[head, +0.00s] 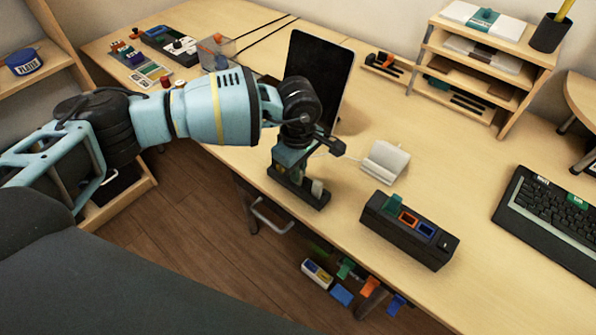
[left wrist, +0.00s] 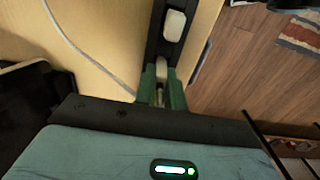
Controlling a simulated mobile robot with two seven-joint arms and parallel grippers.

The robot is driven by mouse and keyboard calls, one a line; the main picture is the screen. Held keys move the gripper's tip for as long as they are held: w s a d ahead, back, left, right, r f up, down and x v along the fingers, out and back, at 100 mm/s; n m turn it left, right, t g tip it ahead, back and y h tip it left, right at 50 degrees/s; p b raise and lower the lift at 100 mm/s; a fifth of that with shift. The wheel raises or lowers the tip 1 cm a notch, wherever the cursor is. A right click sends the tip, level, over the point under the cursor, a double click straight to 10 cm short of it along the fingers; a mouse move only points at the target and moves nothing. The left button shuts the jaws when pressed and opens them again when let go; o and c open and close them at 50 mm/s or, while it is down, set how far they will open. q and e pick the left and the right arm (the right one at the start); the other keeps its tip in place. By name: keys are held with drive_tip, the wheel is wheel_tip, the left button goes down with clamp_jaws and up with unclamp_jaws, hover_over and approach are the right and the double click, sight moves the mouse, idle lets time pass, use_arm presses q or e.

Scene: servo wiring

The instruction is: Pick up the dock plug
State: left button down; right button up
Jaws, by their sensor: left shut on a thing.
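My left gripper (head: 290,168) points down over a long black dock (head: 312,202) near the front edge of the desk. In the left wrist view its green fingers (left wrist: 162,88) are shut on a small pale plug (left wrist: 160,98), the dock plug, mostly hidden between them. A thin white cable (left wrist: 88,62) runs up to the fingers. In the head view the cable leads right toward a white stand (head: 386,161). A white block (left wrist: 174,25) sits on the dock beyond the fingers. I cannot tell whether the plug touches the dock. My right gripper is out of view.
A black box (head: 410,232) with green, orange and blue pieces stands to the right. A dark tablet (head: 320,75) stands behind my gripper. A keyboard (head: 550,215) lies far right. Coloured parts (head: 340,295) are below the front edge. The middle of the desk is mostly clear.

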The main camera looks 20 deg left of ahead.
use_arm(q)
drive_tip(key=shift+r, duration=0.55)
wheel_tip(320, 180, up, 2)
drive_tip(key=shift+r, duration=0.25)
drive_tip(key=s+a+r, duration=0.1)
drive_tip(key=s+a, duration=0.1)
drive_tip(key=s, duration=1.3)
drive_tip(key=shift+s+a+r+b, duration=0.15)
drive_tip(key=shift+s+a+b, duration=0.1)
drive_tip(key=shift+s+b, duration=0.15)
